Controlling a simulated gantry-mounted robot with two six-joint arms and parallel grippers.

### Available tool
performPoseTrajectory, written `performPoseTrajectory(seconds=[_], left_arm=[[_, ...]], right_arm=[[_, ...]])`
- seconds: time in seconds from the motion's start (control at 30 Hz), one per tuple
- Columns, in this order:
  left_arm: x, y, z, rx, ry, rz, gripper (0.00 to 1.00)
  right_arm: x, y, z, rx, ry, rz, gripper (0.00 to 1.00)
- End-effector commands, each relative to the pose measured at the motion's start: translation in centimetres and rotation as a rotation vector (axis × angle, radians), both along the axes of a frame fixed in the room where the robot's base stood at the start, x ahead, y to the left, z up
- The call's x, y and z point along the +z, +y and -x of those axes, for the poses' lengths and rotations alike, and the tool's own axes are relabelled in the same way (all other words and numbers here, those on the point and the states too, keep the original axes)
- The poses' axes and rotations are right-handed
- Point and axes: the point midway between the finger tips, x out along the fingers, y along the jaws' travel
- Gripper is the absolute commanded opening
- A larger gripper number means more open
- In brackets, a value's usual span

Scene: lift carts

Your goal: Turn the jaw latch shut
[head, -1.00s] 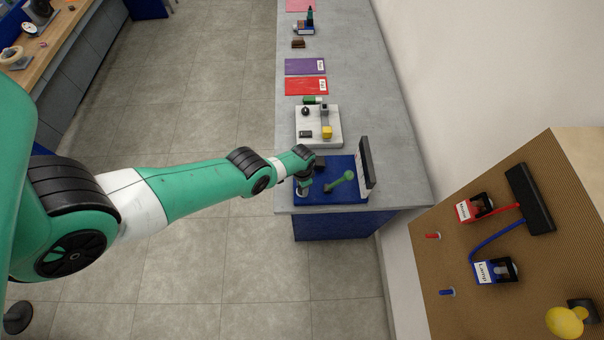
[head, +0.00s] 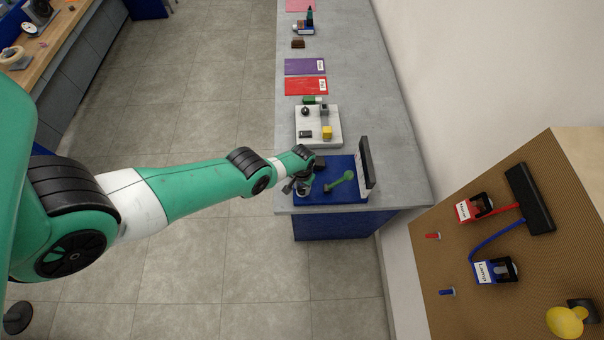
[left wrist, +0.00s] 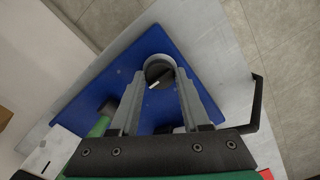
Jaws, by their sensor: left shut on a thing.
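The jaw latch appears to be a dark round knob with a white mark (left wrist: 158,74) in a pale round seat on a blue board (left wrist: 160,45). The board also shows at the near end of the grey counter in the head view (head: 335,197). My left gripper (left wrist: 160,80) points down at the knob, with one finger on each side of it, shut on it. The white mark lies slanted in the wrist view. In the head view my left gripper (head: 300,186) is over the board's left end and largely hides the knob. My right gripper is not in view.
A green handle (head: 342,181) and an upright dark panel (head: 366,166) stand on the board to the right. A pale tray (head: 318,140) with small items lies behind. Red (head: 305,86) and purple sheets lie farther back. A pegboard (head: 450,265) stands at right.

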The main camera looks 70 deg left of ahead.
Motion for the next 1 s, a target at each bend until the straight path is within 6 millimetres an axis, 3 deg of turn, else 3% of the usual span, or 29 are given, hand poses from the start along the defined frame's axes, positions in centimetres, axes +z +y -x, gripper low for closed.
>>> performPoseTrajectory(seconds=[0.33,0.37,0.53,0.83,1.0], left_arm=[[0.0,0.0,0.0,0.006,-0.001,0.000,0.00],[0.0,0.0,0.0,0.006,-0.001,0.000,0.48],[0.0,0.0,0.0,0.005,-0.001,0.000,0.77],[0.2,0.0,0.0,0.004,-0.001,-0.001,0.77],[2.2,0.0,0.0,0.003,-0.001,-0.001,0.77]], right_arm=[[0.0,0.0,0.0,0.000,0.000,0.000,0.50],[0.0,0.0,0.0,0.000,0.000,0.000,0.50],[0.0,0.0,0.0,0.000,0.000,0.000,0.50],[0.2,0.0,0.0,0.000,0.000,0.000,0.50],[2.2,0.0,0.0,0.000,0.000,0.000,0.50]])
